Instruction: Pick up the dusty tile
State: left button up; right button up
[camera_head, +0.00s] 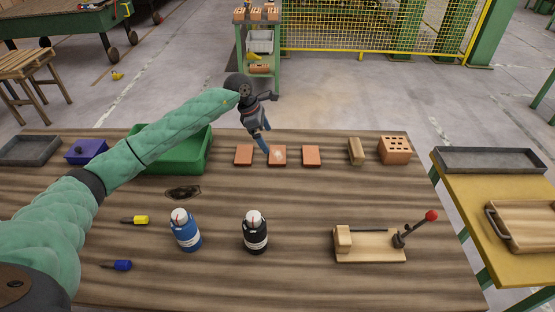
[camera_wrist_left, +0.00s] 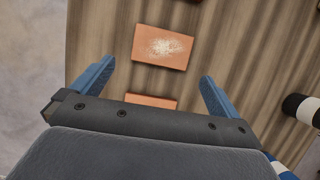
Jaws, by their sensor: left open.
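Three orange tiles lie in a row near the far side of the wooden table. The middle one is the dusty tile (camera_head: 277,156), with a pale powdery patch on top; it also shows in the left wrist view (camera_wrist_left: 162,47). The left plain tile (camera_head: 244,155) is partly hidden by the gripper body in the wrist view (camera_wrist_left: 150,101). The right plain tile (camera_head: 311,156) is clean. My left gripper (camera_head: 264,148) is open and empty, above the table between the left tile and the dusty tile. Its blue fingers (camera_wrist_left: 158,69) are spread wide. My right gripper is not in view.
A green bin (camera_head: 180,164) stands behind my left arm. A wooden block (camera_head: 356,151) and a holed brick (camera_head: 395,150) are to the right. Blue (camera_head: 186,232) and black (camera_head: 256,234) bottles and a toggle clamp fixture (camera_head: 368,246) stand nearer. A dark stain (camera_head: 183,192) marks the table.

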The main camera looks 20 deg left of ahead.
aim_at(277, 154)
pick_arm(q)
jog(key=shift+x, duration=1.25)
jog(key=shift+d+f, duration=0.3)
jog(key=shift+f, duration=0.15)
jog(key=x, duration=0.3)
jog(key=shift+d+f, duration=0.25)
jog(key=shift+f, duration=0.2)
jog(key=shift+c, duration=0.9)
jog(key=c, duration=0.6)
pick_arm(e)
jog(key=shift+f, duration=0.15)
